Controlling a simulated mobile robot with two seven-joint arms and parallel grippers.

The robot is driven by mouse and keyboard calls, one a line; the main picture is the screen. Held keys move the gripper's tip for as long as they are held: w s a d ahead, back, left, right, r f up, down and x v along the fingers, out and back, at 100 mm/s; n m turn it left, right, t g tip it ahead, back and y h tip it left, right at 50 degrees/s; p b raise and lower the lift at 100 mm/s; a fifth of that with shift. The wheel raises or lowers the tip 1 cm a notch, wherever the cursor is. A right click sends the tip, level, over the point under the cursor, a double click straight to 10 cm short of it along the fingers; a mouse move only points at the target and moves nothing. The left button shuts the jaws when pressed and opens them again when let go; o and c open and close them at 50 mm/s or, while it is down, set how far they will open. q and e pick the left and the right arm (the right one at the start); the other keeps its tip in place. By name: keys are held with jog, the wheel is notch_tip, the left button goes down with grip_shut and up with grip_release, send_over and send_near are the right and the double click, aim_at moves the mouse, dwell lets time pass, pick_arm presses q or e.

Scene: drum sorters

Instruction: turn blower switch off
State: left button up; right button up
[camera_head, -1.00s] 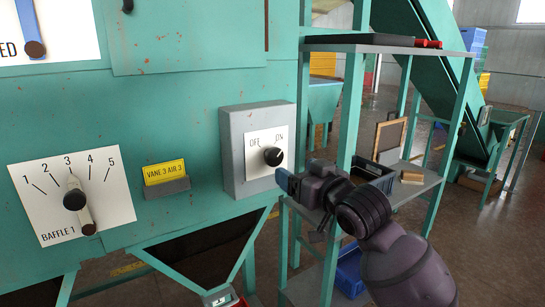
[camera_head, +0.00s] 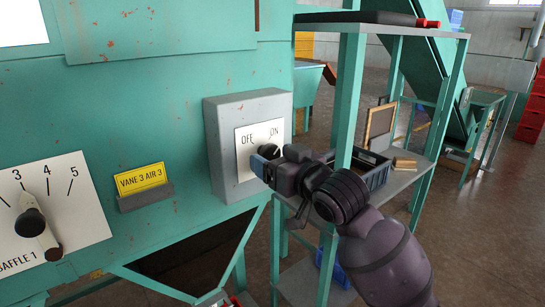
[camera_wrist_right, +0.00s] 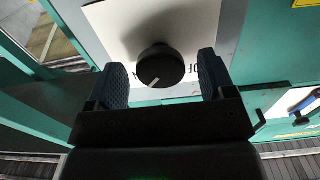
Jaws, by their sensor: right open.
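The blower switch is a black round knob (camera_head: 269,150) on a white plate (camera_head: 245,160) marked OFF and ON, on a grey box (camera_head: 222,115). In the head view my right gripper (camera_head: 265,162) is at the plate and partly hides the knob. In the right wrist view the knob (camera_wrist_right: 160,66) lies between the two open fingers, with space on both sides. My left gripper is not in view.
A yellow VANE 3 AIR 3 label (camera_head: 140,180) and the Baffle 1 dial (camera_head: 75,215) are on the green panel left of the box. A green-framed shelf (camera_head: 350,100) stands close by my right arm, with a dark crate (camera_head: 368,172) on it.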

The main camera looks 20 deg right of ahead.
jog(key=shift+s, duration=0.1)
jog(key=shift+c, duration=0.4)
jog(key=c, duration=0.8)
jog(key=shift+c, duration=0.2)
